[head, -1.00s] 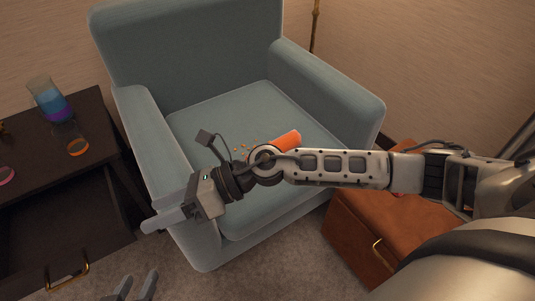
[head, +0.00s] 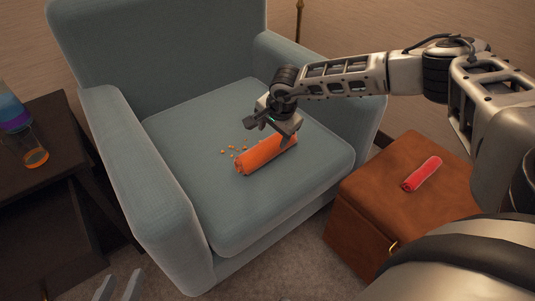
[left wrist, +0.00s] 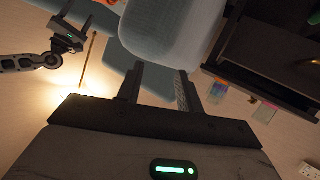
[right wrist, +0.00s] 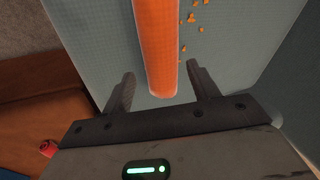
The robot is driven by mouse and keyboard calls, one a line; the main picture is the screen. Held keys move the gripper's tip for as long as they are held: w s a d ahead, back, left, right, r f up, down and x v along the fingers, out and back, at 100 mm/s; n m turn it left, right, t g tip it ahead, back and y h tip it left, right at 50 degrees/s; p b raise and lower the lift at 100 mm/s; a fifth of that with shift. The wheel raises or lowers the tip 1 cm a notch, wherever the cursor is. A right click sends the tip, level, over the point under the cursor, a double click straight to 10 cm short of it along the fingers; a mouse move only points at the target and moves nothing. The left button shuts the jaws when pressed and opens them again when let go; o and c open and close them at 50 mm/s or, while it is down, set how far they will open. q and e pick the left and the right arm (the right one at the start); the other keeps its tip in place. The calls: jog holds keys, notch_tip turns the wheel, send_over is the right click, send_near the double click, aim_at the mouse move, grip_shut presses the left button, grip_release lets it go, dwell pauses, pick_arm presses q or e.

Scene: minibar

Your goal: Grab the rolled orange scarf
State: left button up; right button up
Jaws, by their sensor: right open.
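The rolled orange scarf (head: 262,156) lies at a slant on the seat of the blue-grey armchair (head: 210,190). In the right wrist view the scarf (right wrist: 157,45) runs lengthwise, its near end between the two fingertips. My right gripper (head: 281,138) is open at the scarf's far right end, with a finger on either side and gaps visible. The right gripper also shows in the right wrist view (right wrist: 160,82). My left gripper (head: 120,286) is open and empty, low at the bottom left of the head view, well away from the scarf. It also shows in the left wrist view (left wrist: 158,76).
Several small orange bits (head: 232,151) lie on the seat beside the scarf. The armchair's arms rise on both sides. A brown leather ottoman (head: 365,190) with a red roll (head: 422,174) stands at right. A dark table (head: 50,130) with glassware (head: 22,130) stands at left.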

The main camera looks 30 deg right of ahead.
aim_at(269, 146)
jog(key=x, duration=0.3)
jog(key=shift+a+b, duration=0.1)
jog(key=shift+b, duration=0.2)
jog(key=shift+f, duration=0.3)
jog(key=b+x, duration=0.2)
jog(key=x, duration=0.1)
jog(key=shift+f, duration=0.4)
jog(key=shift+w+f+b, duration=0.2)
jog(key=shift+f+b, duration=0.05)
jog(key=shift+b, duration=0.05)
pick_arm(q)
jog(key=shift+w+d+r+n+t+h, duration=0.15)
jog(key=shift+d+r+n+t+h, duration=0.25)
jog(key=shift+d+r+t+h, duration=0.25)
jog(key=shift+a+r, duration=0.1)
pick_arm(e)
jog(key=c, duration=0.7)
